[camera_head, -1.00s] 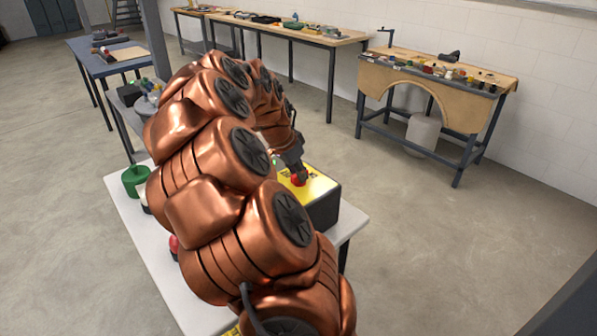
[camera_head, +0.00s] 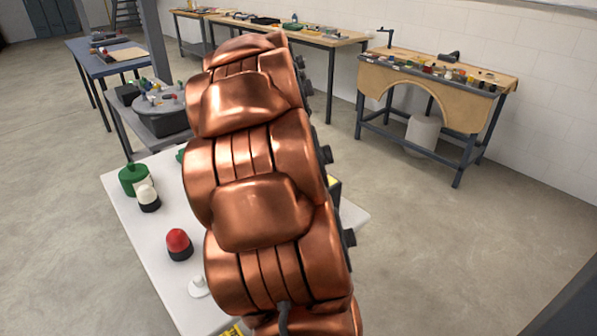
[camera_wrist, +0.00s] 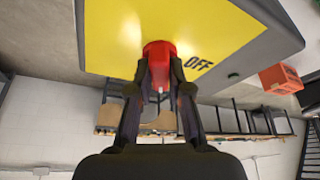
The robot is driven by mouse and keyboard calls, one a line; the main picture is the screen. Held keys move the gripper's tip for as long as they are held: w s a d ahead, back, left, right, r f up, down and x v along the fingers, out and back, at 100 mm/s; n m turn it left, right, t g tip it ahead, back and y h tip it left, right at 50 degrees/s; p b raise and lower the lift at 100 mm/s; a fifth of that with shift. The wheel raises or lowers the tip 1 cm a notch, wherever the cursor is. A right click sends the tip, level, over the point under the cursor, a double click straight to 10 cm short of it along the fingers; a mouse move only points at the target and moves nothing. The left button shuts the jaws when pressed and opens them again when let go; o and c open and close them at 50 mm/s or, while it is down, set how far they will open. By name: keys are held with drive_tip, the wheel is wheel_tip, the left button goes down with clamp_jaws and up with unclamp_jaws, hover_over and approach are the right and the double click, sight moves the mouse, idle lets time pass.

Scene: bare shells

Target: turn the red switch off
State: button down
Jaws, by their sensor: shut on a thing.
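The red switch (camera_wrist: 158,52) sits on the yellow face (camera_wrist: 205,28) of a dark grey box, with the word OFF printed to its right in the wrist view. My gripper (camera_wrist: 160,76) has its two fingers on either side of the switch, shut on it. In the head view my arm hides the switch and gripper, and only a sliver of the dark box (camera_head: 335,192) shows past the arm.
The white table (camera_head: 135,218) holds a red-topped lamp (camera_head: 179,243), a white-topped lamp (camera_head: 148,197) and a green canister (camera_head: 134,179), left of my arm. Workbenches stand behind. In the wrist view an orange-red box (camera_wrist: 280,79) shows at right.

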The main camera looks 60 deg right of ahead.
drive_tip(key=n, duration=0.1)
drive_tip(key=n+t+b, duration=0.1)
drive_tip(key=n, duration=0.1)
drive_tip(key=shift+s+f+n+y+b, duration=0.1)
drive_tip(key=shift+f+n+y+b, duration=0.2)
drive_tip(key=shift+n+b, duration=0.1)
drive_tip(key=n+t+y+b, duration=0.1)
drive_tip(key=n+b, duration=0.1)
drive_tip(key=n, duration=0.1)
drive_tip(key=shift+n, duration=0.3)
drive_tip(key=n+t+b, duration=0.1)
drive_tip(key=n, duration=0.1)
drive_tip(key=shift+s+n+y+b, duration=0.1)
drive_tip(key=shift+n+y+b, duration=0.2)
drive_tip(key=shift+y+b, duration=0.1)
drive_tip(key=shift+d+r+n+y+b, duration=0.1)
drive_tip(key=shift+n+y+b, duration=0.2)
drive_tip(key=shift+n, duration=0.45)
drive_tip(key=shift+d+r+n+y+b, duration=0.1)
drive_tip(key=shift+n+y+b, duration=0.15)
drive_tip(key=shift+n, duration=0.5)
drive_tip(key=c, duration=1.1)
unclamp_jaws()
drive_tip(key=shift+r, duration=0.1)
